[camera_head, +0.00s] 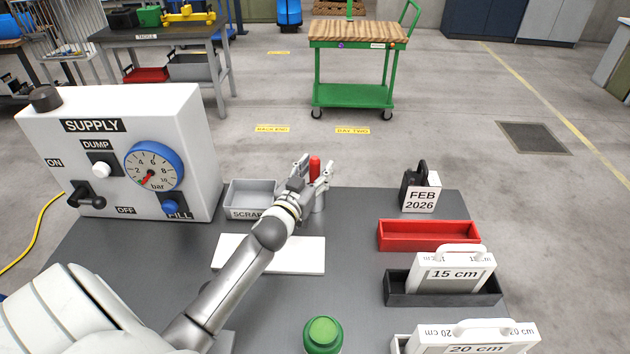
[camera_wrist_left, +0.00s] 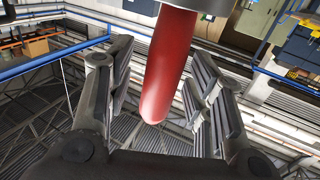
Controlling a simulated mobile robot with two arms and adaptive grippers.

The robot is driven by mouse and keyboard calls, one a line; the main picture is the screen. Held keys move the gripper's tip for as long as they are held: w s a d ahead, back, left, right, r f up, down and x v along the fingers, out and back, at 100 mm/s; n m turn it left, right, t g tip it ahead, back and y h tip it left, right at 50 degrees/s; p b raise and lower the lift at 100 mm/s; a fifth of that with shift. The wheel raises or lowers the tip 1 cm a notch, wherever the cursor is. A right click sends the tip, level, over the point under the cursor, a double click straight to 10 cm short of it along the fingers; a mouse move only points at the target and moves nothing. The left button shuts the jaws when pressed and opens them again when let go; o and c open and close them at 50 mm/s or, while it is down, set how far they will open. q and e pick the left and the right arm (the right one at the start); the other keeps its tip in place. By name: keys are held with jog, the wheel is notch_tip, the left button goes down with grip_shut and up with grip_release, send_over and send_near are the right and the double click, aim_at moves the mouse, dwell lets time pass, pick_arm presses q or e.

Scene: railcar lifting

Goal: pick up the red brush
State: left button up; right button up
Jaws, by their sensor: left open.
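The red brush (camera_head: 315,164) shows as a red handle standing upright at the back edge of the grey table, seemingly in a small grey holder (camera_head: 319,201). My left gripper (camera_head: 313,171) is open, with its fingers on either side of the handle. In the left wrist view the red handle (camera_wrist_left: 170,65) lies between the two open fingers (camera_wrist_left: 160,95), with a visible gap at each side. The brush's lower end is hidden. My right gripper is not in view.
A grey scrap bin (camera_head: 252,194) stands just left of the gripper, with a white board (camera_head: 300,256) under the arm. A red tray (camera_head: 428,236), a dark tray (camera_head: 398,290) and a green-topped object (camera_head: 323,334) are nearer. The supply panel (camera_head: 120,150) stands left.

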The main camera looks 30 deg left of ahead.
pick_arm(q)
grip_shut()
dwell(0.3)
jog(key=shift+r, duration=0.15)
notch_tip(320, 180, up, 10)
jog(key=shift+f, duration=0.1)
